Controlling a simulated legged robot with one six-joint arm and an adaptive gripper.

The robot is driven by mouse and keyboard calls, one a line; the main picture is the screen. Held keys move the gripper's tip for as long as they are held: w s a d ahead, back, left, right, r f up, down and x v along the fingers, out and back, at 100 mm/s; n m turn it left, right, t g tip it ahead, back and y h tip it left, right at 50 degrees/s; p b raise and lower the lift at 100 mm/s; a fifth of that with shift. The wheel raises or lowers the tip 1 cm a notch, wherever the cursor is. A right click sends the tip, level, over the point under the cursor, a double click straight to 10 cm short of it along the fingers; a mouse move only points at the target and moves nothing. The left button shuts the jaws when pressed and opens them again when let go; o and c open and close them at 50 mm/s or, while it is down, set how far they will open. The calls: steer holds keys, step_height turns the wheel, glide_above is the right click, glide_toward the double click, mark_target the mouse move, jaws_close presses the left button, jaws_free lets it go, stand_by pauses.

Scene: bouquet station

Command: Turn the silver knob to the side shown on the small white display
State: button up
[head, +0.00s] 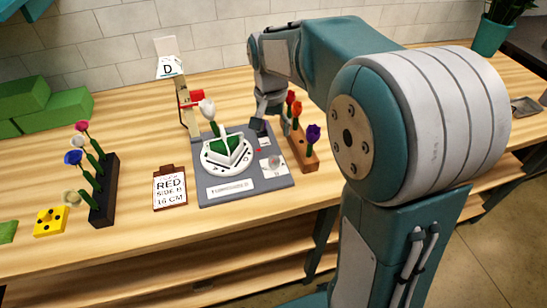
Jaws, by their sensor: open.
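The silver knob (274,162) is small and sits on a white plate at the right front of a grey board (243,190); its pointing direction is too small to tell. A small white display (170,67) showing the letter D stands on top of a post behind the board. My gripper (260,122) is open over the board's back right edge, behind the knob and apart from it. A white round dial (207,158) with a green block and a white tulip (208,111) is left of the knob.
A wooden block with red, orange and purple tulips (305,160) stands close right of the board. A clipboard (170,187) reading "RED SIDE B 16 CM" lies left. A dark flower rack (104,190), yellow block (50,221) and green bricks (55,108) are farther left.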

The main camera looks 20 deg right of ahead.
mark_target(274, 158)
step_height(274, 158, down, 11)
steer(key=shift+s+d+r, duration=0.1)
steer(key=shift+d+r, duration=0.05)
stand_by(0.4)
jaws_close()
